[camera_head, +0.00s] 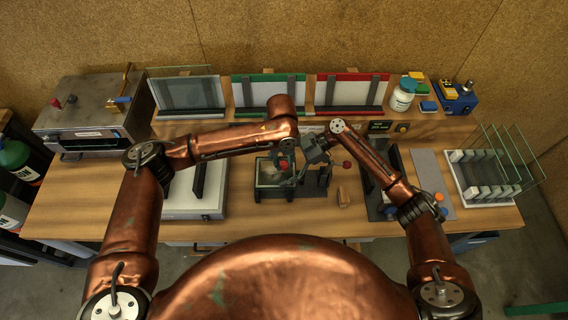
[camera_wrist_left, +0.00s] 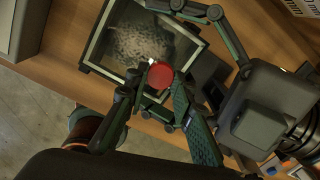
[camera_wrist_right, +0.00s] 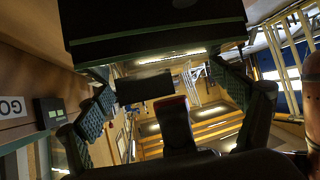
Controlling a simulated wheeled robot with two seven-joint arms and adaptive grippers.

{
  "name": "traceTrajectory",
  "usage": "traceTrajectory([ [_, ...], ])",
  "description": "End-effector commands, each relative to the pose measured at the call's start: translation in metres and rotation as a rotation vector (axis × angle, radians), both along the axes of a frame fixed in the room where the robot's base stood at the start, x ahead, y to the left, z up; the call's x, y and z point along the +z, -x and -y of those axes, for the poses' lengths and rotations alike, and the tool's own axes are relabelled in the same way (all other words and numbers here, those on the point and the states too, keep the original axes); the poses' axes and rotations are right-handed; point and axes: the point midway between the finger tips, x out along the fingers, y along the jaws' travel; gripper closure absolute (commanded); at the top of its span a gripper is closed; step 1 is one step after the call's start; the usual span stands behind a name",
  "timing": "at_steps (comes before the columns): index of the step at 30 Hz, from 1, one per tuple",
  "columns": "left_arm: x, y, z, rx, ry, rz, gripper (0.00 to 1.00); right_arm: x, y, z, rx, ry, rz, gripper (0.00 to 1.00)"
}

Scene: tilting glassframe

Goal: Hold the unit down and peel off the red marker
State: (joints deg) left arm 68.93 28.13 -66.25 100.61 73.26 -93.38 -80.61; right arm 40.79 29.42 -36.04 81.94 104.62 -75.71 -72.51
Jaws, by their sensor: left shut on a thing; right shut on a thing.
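The unit is a small dark-framed glass pane (camera_head: 262,180) at the front middle of the bench; its greyish, speckled pane (camera_wrist_left: 125,40) shows in the left wrist view. The round red marker (camera_wrist_left: 160,75) lies over the frame's near edge, between my left fingers. My left gripper (camera_wrist_left: 155,95) is shut on it; in the head view the left gripper (camera_head: 284,168) is above the pane. My right gripper (camera_head: 318,150) is at the unit's right side, shut on a dark part (camera_wrist_right: 175,128) with a red edge. Its exact contact with the unit is hidden.
A red knob (camera_head: 347,164) and a small wooden block (camera_head: 343,197) are right of the unit. A grey flat device (camera_head: 195,195) stands left, a rack with glass panes (camera_head: 490,178) far right. Framed panels (camera_head: 350,92) and a white jar (camera_head: 403,94) line the back.

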Motion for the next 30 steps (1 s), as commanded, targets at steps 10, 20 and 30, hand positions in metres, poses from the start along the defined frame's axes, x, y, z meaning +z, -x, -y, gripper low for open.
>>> traceTrajectory([
  [10,0.016,0.000,0.000,0.001,0.001,0.000,1.00,-0.012,0.003,0.004,0.000,0.018,-0.007,0.26],
  [20,0.032,0.000,0.000,0.000,0.000,0.001,1.00,-0.012,0.003,0.004,0.000,0.018,-0.007,0.26],
  [30,0.047,0.000,0.000,0.000,0.000,0.001,1.00,-0.012,0.003,0.004,0.000,0.018,-0.007,0.26],
])
